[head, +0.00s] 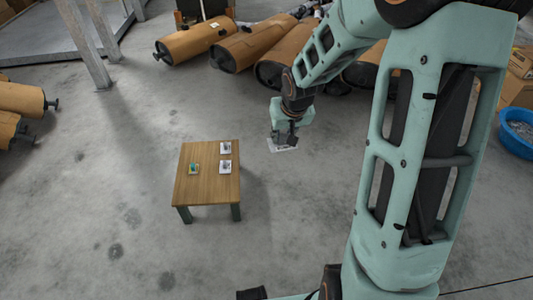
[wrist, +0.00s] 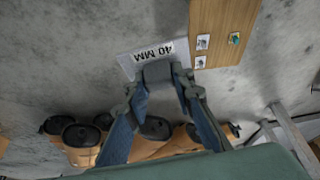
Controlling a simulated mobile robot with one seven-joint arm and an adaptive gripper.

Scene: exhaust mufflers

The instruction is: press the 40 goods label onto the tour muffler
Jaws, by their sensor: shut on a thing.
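My gripper (head: 285,136) is shut on a white label (head: 283,148) and holds it in the air to the right of the small wooden table. In the wrist view the label (wrist: 153,52) sticks out beyond the fingertips (wrist: 160,73), with upside-down black print reading "40 MM". Several brown wrapped mufflers with dark ends lie on the floor at the back, among them one at the left of the row (head: 190,44) with a small white label on it and another beside it (head: 245,48). I cannot tell which is the tour muffler; my arm hides part of the row.
The wooden table (head: 207,183) carries two white labels (head: 225,147) and a small green-and-yellow item (head: 193,168). More mufflers (head: 20,99) lie at the left edge. A blue tub (head: 518,132) stands at the right. The floor between table and mufflers is clear.

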